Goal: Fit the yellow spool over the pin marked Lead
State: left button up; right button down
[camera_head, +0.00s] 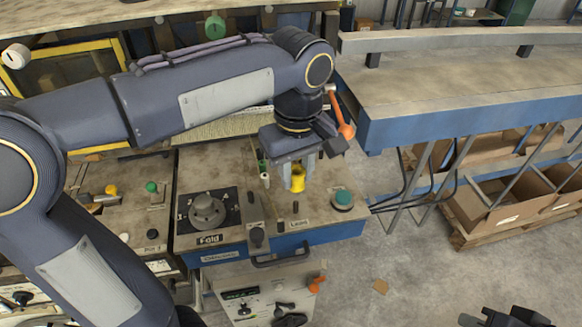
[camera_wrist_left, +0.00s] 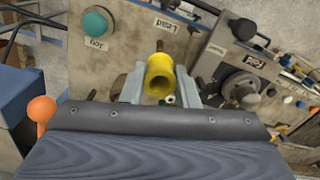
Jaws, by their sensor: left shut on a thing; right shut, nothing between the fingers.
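The yellow spool (camera_head: 297,182) is a short hollow cylinder held by my left gripper (camera_head: 298,173), shut on it above the worn control panel. In the left wrist view, the spool (camera_wrist_left: 160,78) sits between both fingers of my left gripper (camera_wrist_left: 163,88), its open bore facing the camera. The Lead label (camera_head: 298,223) is on the panel's front part, with a short dark pin (camera_head: 280,226) at its left. Another dark pin (camera_head: 295,207) stands behind the label. The spool is apart from both pins. My right gripper (camera_head: 505,318) is shut and empty at the bottom right, partly cut off.
A large knob labelled Fold (camera_head: 207,212) and a dark lever (camera_head: 256,225) stand left of the pins. A teal button (camera_head: 343,199) is on the right. An orange-handled lever (camera_head: 342,115) rises behind. Open concrete floor lies at the right front.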

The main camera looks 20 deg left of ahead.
aim_at(296, 202)
pick_arm(q)
jog(key=shift+f+b, duration=2.6)
jog(key=shift+f, duration=0.2)
jog(key=shift+f+b, duration=0.4)
jog(key=shift+f, duration=0.3)
jog(key=o, duration=1)
jog(key=shift+r, duration=0.1)
notch_tip(296, 202, up, 8)
jog(key=shift+f, duration=0.15)
